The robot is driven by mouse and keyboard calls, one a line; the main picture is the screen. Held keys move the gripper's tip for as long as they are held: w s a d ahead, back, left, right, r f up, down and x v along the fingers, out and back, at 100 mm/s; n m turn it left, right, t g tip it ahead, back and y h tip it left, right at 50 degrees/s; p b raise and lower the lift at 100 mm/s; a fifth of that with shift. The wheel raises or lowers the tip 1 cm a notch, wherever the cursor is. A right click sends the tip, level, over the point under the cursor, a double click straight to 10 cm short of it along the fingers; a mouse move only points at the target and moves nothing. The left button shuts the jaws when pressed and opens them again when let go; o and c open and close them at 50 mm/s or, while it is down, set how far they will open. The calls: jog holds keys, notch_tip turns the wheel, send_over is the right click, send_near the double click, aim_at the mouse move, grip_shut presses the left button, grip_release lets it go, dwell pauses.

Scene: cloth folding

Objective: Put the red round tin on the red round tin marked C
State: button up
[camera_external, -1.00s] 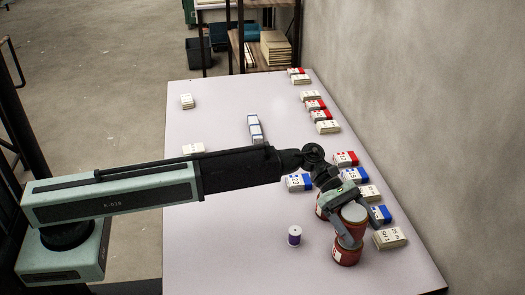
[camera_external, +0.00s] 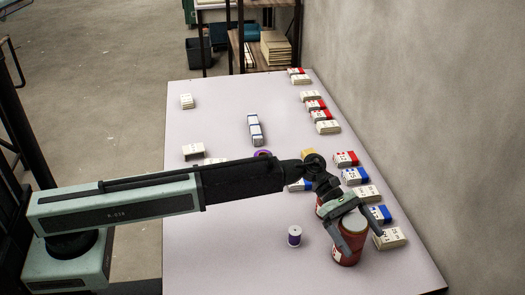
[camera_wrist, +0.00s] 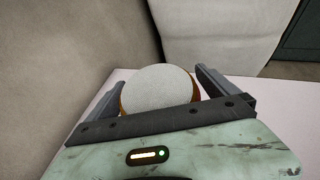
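A red round tin with a pale lid (camera_external: 355,222) stands on top of another red round tin (camera_external: 346,259) near the front right of the table. The two look lined up and upright. I cannot read a letter on the lower one. My gripper (camera_external: 358,234) is around the upper tin with its fingers spread, and gaps show beside the tin. In the wrist view, the pale lid (camera_wrist: 160,87) lies between the open fingers (camera_wrist: 165,95). Another red tin (camera_external: 320,207) is partly hidden behind my gripper.
Several red, blue and white boxes line the right side by the wall, with a cream box (camera_external: 390,238) close to the stack. The front left of the table (camera_external: 220,255) is clear.

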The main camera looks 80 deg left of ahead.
jog(key=shift+r, duration=0.25)
jog(key=p+v, duration=0.5)
jog(key=v, duration=0.7)
